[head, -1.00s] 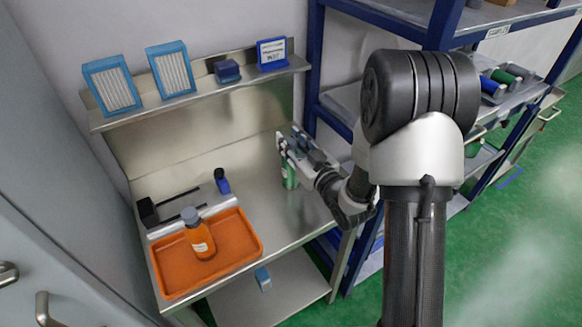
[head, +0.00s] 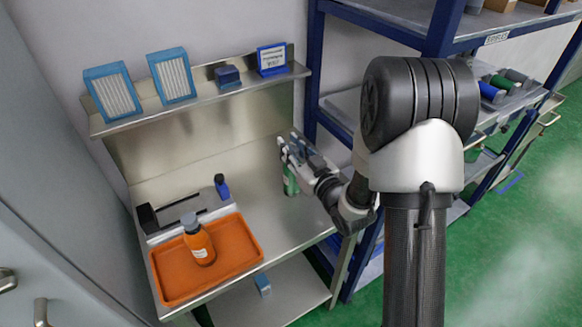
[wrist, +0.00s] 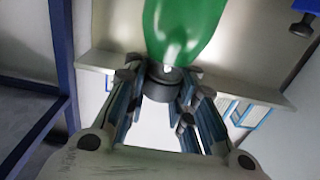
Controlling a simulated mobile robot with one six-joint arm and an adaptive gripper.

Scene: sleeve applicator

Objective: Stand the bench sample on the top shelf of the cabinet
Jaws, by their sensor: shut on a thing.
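A green bottle (head: 290,181) with a dark cap is at the right part of the steel bench (head: 245,205). My gripper (head: 291,148) is shut on it near the cap. In the wrist view the green bottle (wrist: 183,30) fills the top centre, and its dark cap (wrist: 162,82) lies between the fingers of my gripper (wrist: 165,88). Whether the bottle's base touches the bench is unclear. A grey cabinet front with handles (head: 40,312) stands at the left edge; its inside is not visible.
An orange tray (head: 250,262) holds an orange bottle (head: 199,245). A small blue bottle (head: 221,185) and a black holder (head: 147,217) stand behind it. Blue-framed filters (head: 113,92) and a sign (head: 272,58) are on the ledge. A blue-framed rack (head: 316,60) stands close to my arm.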

